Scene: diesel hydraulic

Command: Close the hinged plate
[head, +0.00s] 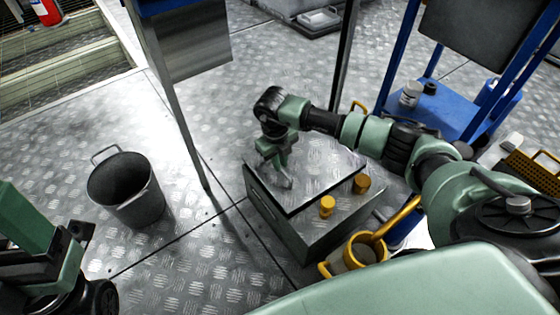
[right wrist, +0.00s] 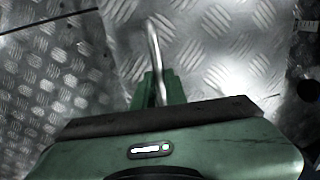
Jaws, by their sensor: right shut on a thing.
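The hinged plate (head: 318,167) is a silvery tread-patterned sheet lying over a dark metal box (head: 285,228) in the middle of the head view. It looks nearly level; I cannot tell whether a gap is left under its edge. My right gripper (head: 284,178) points down at the plate's left part. It is shut on the plate's bent metal handle (right wrist: 154,45), which rises between its fingers in the right wrist view. Part of my left arm shows at the lower left, with its left gripper (head: 76,236) partly in view; its fingers are not clear.
Yellow knobs (head: 327,206) stand along the box's right side. A yellow-handled pot (head: 357,252) is close by. A grey bucket (head: 124,188) stands on the floor at left. A blue cart (head: 450,110) and a dark post (head: 183,140) stand behind. Floor between bucket and box is clear.

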